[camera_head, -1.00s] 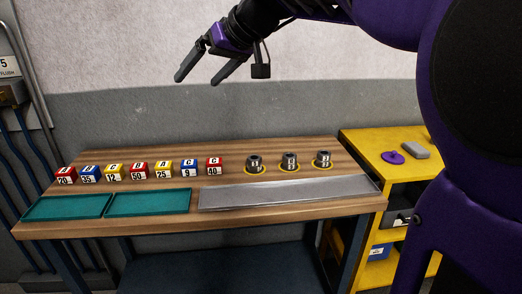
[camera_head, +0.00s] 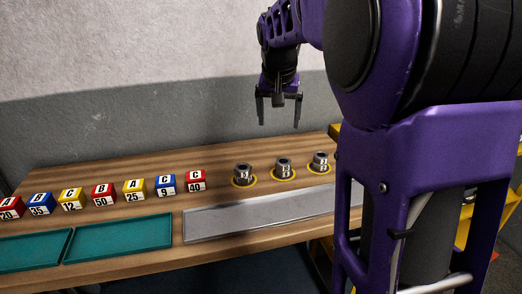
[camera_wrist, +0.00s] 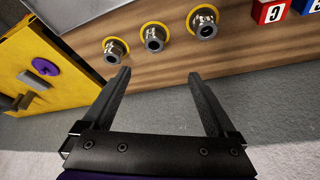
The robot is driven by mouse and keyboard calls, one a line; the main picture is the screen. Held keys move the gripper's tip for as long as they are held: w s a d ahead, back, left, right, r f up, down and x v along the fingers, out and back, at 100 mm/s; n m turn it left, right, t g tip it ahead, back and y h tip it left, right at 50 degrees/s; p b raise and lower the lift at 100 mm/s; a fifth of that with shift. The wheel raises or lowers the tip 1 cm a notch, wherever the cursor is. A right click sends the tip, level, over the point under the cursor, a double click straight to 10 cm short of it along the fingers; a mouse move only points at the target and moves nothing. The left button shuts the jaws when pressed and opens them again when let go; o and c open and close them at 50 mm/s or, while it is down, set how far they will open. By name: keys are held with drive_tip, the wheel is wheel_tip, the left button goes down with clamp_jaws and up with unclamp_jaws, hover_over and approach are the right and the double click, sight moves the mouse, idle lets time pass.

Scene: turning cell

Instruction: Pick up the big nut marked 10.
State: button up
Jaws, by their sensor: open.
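Three grey metal nuts stand in a row on yellow rings on the wooden bench: a left nut (camera_head: 243,173), a middle nut (camera_head: 284,168) and a right nut (camera_head: 320,161). Each has a small pale label, too small to read surely, so I cannot tell which is marked 10. In the wrist view, the nuts show in reverse order: right nut (camera_wrist: 114,52), middle nut (camera_wrist: 155,40), left nut (camera_wrist: 205,26). My gripper (camera_head: 278,123) is open and empty, fingers pointing down, above and behind the row. Its two fingers also show in the wrist view (camera_wrist: 160,77).
A flat grey metal plate (camera_head: 262,217) lies in front of the nuts. Several lettered cubes (camera_head: 103,194) stand to the left, behind green trays (camera_head: 118,239). A yellow cabinet (camera_wrist: 35,65) with a purple ring (camera_wrist: 46,66) stands beside the bench. A grey wall (camera_head: 130,125) rises behind.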

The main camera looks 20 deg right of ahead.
sight(283, 160)
drive_tip(key=shift+m, duration=0.3)
drive_tip(key=b+x, duration=0.1)
drive_tip(key=x, duration=0.5)
drive_tip(key=d+b+x, duration=0.1)
drive_tip(key=x, duration=1.1)
drive_tip(key=shift+d+b, duration=0.2)
drive_tip(key=shift+b, duration=0.2)
clamp_jaws()
